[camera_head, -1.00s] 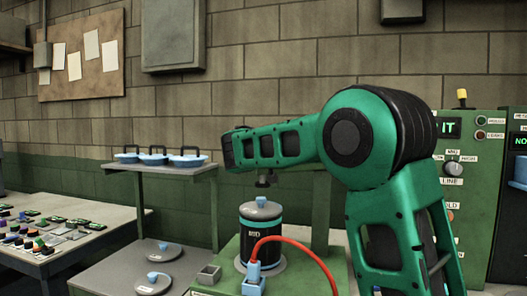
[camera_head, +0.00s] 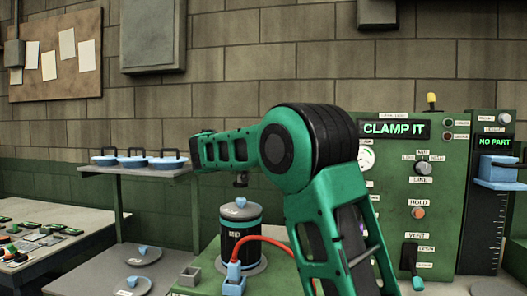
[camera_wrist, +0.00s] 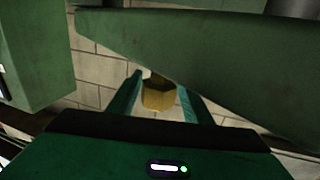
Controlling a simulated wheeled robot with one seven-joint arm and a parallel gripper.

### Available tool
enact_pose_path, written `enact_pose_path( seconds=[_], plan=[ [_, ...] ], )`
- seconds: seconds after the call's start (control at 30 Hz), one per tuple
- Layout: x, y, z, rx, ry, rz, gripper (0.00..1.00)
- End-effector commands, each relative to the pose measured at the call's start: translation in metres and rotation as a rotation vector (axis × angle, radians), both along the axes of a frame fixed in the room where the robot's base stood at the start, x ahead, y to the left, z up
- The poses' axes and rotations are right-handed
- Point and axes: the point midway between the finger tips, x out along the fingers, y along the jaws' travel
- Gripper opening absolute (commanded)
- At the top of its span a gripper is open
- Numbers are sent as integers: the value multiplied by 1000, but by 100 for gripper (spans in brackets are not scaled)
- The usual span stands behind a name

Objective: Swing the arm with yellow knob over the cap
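In the wrist view a yellow knob (camera_wrist: 158,96) sits between the teal fingers of my gripper (camera_wrist: 157,100). A gap shows on both sides of it, so my gripper looks open around it and apart from it. A large green bar (camera_wrist: 220,65) crosses beyond it. In the head view my arm hides my gripper and most of the swing arm. A small dark pad (camera_head: 240,181) hangs below my forearm, above a dark canister (camera_head: 240,246). The canister's cap (camera_head: 241,210) is grey with a blue knob and appears seated.
A green panel (camera_head: 385,170) at right shows CLAMP IT, with a yellow-topped post (camera_head: 431,100). A red hose (camera_head: 265,239) runs from a blue connector (camera_head: 234,275) by the canister. A shelf (camera_head: 135,172) with several blue-lidded items stands at left.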

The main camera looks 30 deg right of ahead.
Motion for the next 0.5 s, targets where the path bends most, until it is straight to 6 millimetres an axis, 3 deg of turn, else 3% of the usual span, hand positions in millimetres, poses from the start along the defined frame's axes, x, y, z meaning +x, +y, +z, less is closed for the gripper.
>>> enact_pose_path(
  seconds=[0.27,0.5],
  plan=[
    [-2,4,-1,2,1,0,45],
    [-21,33,-1,2,2,4,45]
  ],
)
